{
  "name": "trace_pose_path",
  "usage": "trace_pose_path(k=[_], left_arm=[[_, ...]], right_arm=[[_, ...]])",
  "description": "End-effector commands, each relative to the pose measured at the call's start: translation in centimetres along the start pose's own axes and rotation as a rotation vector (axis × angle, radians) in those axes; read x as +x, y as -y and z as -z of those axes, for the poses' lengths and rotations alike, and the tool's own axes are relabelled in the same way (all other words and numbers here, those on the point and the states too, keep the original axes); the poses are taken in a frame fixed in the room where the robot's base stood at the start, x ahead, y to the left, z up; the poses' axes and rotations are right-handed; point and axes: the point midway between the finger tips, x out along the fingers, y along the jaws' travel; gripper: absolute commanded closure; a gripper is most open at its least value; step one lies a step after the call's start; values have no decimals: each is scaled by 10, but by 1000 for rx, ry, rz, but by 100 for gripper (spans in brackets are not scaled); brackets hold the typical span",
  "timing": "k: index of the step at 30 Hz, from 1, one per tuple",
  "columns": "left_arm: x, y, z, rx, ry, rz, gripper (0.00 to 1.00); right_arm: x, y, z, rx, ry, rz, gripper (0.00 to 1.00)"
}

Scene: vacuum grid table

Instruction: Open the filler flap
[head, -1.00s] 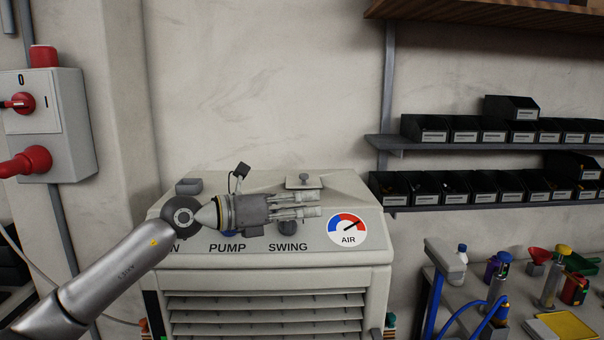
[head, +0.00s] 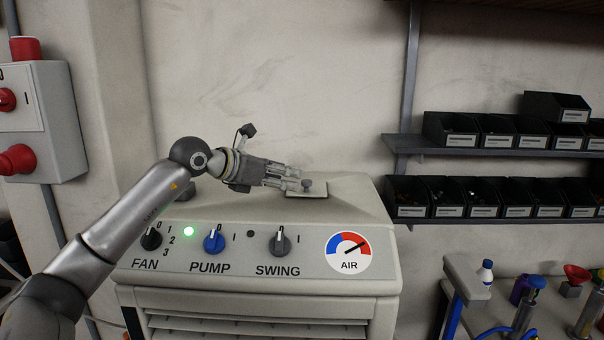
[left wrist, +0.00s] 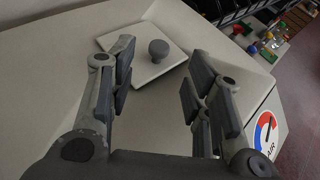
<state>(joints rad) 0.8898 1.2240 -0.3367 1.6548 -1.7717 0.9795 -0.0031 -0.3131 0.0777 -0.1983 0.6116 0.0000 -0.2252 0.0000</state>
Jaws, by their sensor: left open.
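The filler flap (head: 308,193) is a pale square plate on top of the beige cooler (head: 345,212), with a grey round knob (head: 306,184) on it. It lies flat and closed. In the left wrist view the flap (left wrist: 150,66) and its knob (left wrist: 159,50) show ahead of the fingers, between them and beyond their tips. My left gripper (head: 296,181) is open and empty, just left of the knob; its open fingers (left wrist: 155,72) also show in the left wrist view. I cannot tell whether a finger touches the flap. My right gripper is not in view.
The cooler's front panel has FAN (head: 151,238), PUMP (head: 214,241) and SWING (head: 280,243) knobs, a lit green lamp (head: 189,231) and an AIR gauge (head: 348,251). Black bins (head: 470,195) on shelves and a cluttered bench stand right. A red-switched box (head: 50,120) hangs left.

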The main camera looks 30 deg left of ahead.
Motion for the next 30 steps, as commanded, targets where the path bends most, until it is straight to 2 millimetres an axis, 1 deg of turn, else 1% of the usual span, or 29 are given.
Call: trace_pose_path(k=[1,4,7,9,12,14,17,22,27,30], left_arm=[[10,2,-4,-2,0,5,54],[28,2,-3,-4,-1,5,54],[44,2,-3,-2,0,4,54],[51,1,-2,-3,0,4,54],[58,1,-2,-1,1,2,54],[61,1,-1,0,1,2,54],[63,1,0,0,0,2,54],[63,1,0,0,0,2,54],[62,1,0,0,0,2,76],[62,1,0,0,0,2,89]], right_arm=[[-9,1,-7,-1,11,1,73],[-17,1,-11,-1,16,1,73],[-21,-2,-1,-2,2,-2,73],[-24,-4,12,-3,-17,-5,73],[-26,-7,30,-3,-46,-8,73],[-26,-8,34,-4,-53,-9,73],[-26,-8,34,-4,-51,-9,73],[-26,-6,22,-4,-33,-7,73],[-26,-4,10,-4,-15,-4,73],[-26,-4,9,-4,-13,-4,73]])
